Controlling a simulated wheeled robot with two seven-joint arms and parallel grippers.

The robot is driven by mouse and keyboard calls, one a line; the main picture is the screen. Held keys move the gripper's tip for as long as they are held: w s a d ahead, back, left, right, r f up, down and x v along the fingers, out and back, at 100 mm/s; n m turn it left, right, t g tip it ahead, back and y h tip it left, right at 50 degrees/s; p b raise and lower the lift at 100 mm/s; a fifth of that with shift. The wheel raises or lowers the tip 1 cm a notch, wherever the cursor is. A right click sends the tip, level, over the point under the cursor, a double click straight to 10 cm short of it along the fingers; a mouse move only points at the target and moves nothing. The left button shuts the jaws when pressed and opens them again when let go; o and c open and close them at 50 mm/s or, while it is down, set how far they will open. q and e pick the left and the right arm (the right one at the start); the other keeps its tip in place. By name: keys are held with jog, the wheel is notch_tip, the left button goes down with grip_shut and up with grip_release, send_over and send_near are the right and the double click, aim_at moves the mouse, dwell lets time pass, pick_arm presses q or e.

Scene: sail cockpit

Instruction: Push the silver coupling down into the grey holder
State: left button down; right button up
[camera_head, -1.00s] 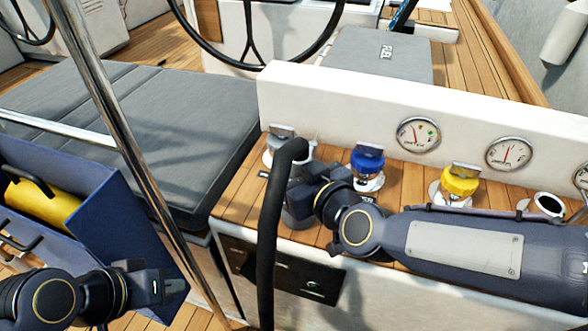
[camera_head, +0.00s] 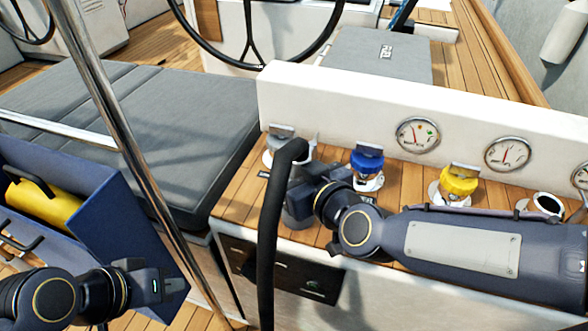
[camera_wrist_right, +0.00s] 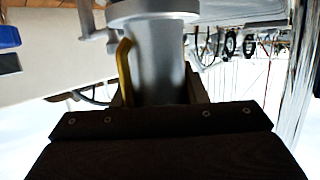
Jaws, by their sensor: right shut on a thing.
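The silver coupling (camera_wrist_right: 158,70) is a smooth grey cylinder with a wide round flange, close up in the right wrist view. A yellow strip runs along its side. My right gripper (camera_head: 308,190) is shut on it, at the left end of the wooden console top. In the head view the gripper and a thick black hose hide most of the coupling. I cannot tell whether this is the grey holder or how deep the coupling sits. My left gripper (camera_head: 172,286) is at the lower left, away from the coupling.
The black hose (camera_head: 270,220) arches in front of the console. A blue-capped fitting (camera_head: 367,163) and a yellow-capped fitting (camera_head: 460,180) stand to the right. A white gauge panel (camera_head: 350,115) rises behind. A steel pole (camera_head: 130,150) and a blue bin (camera_head: 125,240) stand left.

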jog(key=shift+r, duration=0.1)
jog(key=shift+f+b, duration=0.4)
jog(key=shift+f, duration=0.25)
dwell(0.5)
jog(key=o, duration=1)
jog(key=shift+f, duration=0.1)
jog(key=shift+s+d+r+p, duration=0.35)
jog(key=shift+s+r+p, duration=0.05)
jog(key=shift+s+p, duration=0.15)
jog(key=p+v, duration=0.5)
jog(key=v, duration=0.4)
jog(key=shift+s+d+p, duration=0.15)
jog(key=shift+s+p, duration=0.1)
jog(key=shift+p, duration=0.15)
